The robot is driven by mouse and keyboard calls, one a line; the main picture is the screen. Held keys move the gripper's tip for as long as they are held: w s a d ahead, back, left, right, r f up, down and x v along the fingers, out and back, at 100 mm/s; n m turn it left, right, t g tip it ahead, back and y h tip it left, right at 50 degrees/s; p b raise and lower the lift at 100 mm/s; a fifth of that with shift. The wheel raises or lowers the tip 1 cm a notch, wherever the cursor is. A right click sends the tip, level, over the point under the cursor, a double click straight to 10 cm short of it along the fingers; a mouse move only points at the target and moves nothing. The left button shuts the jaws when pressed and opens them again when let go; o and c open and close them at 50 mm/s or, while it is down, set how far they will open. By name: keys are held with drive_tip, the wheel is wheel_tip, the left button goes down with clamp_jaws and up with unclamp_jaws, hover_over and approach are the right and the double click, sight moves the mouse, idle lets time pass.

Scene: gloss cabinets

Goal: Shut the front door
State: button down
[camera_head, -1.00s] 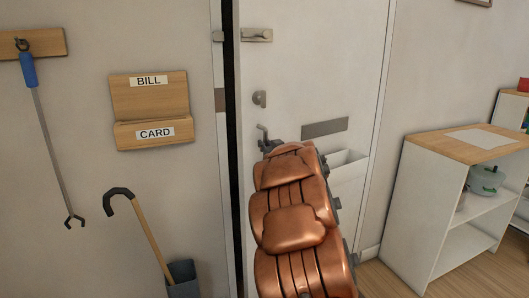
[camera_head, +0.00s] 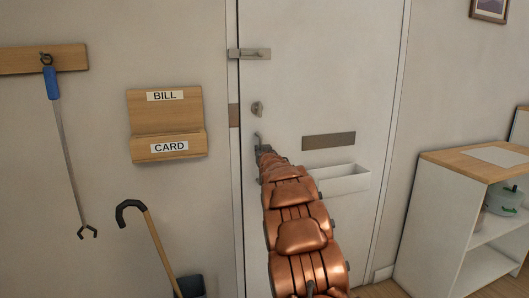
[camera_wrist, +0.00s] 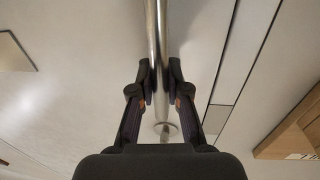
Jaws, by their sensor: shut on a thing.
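The white front door (camera_head: 335,85) stands flush or nearly flush in its frame, with no wide dark gap along its left edge in the camera_head view. Its metal handle (camera_head: 258,138) is near that left edge, below a round lock (camera_head: 257,108). My gripper (camera_head: 264,151) is at the handle, mostly hidden behind my copper arm. In the wrist view, the two dark fingers of my gripper (camera_wrist: 160,85) are shut on the shiny handle bar (camera_wrist: 156,28), one on each side. A narrow seam shows beside the door there. Whether the latch has caught cannot be seen.
A slide bolt (camera_head: 249,54) sits high at the door's left edge. A white letter tray (camera_head: 345,180) juts from the door. A wooden letter rack (camera_head: 168,103) and a cane (camera_head: 152,235) are left of the door; a white shelf unit (camera_head: 442,220) stands right.

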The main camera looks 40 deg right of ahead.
drive_tip(key=shift+w+d+r, duration=0.2)
drive_tip(key=shift+w+d, duration=0.15)
drive_tip(key=shift+w, duration=0.3)
drive_tip(key=c, duration=1.1)
unclamp_jaws()
drive_tip(key=shift+w+f, duration=0.15)
drive_tip(key=shift+f, duration=0.05)
drive_tip(key=shift+c, duration=0.2)
drive_tip(key=shift+a, duration=0.1)
drive_tip(key=v, duration=1.2)
